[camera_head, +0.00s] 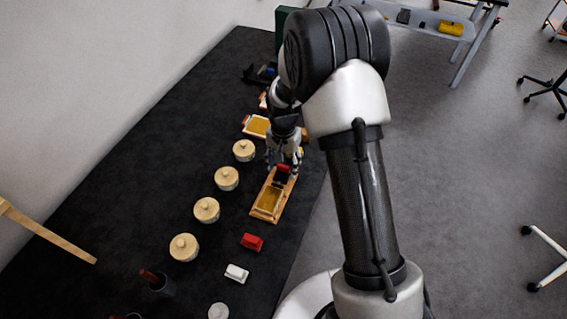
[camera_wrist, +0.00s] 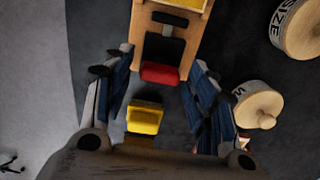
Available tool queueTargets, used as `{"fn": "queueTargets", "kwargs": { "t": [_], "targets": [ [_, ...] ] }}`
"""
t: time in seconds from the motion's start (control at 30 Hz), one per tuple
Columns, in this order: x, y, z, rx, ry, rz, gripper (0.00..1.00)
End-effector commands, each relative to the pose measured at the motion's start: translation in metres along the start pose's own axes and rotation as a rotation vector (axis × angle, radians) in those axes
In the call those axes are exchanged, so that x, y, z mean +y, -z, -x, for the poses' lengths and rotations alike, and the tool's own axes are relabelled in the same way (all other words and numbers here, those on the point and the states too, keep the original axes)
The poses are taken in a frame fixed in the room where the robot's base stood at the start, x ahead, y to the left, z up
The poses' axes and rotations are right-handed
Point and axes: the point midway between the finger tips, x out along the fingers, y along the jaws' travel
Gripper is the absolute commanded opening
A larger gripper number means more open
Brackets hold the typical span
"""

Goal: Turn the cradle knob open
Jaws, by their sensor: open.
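The wooden cradle (camera_head: 256,212) lies on the dark table, with a yellow-brown inset in its middle. The red knob (camera_head: 284,169) is at its far end, partly covered by my gripper (camera_head: 284,160). In the wrist view the red knob (camera_wrist: 160,73) sits in front of a black plate at the end of the wooden cradle (camera_wrist: 138,30). My gripper (camera_wrist: 158,72) is open, with one blue-padded finger on each side of the knob. Gaps show between the fingers and the knob, and I see no contact.
A yellow block (camera_wrist: 145,118) lies between the finger bases in the wrist view. Lidded round pots (camera_head: 206,210) stand in a row left of the cradle. A red block (camera_head: 252,241) and a white block (camera_head: 237,272) lie nearer.

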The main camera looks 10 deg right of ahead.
Motion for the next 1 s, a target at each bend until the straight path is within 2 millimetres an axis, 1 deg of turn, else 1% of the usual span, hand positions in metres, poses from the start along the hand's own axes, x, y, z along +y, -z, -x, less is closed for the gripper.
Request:
{"fn": "queueTargets", "kwargs": {
  "t": [0.3,0.43,0.57,0.8,0.9,1.0],
  "targets": [
    [0.0,0.0,0.001,0.0,-0.001,0.001,0.55],
    [0.0,0.0,0.011,0.002,0.001,0.001,0.55],
    [-0.001,0.001,0.034,0.004,0.002,0.001,0.55],
    [-0.001,0.001,0.086,0.004,0.003,0.001,0.55],
    [0.0,0.0,0.102,0.003,0.002,0.001,0.55],
    [0.0,0.0,0.113,0.001,0.001,0.001,0.55]
  ]
}}
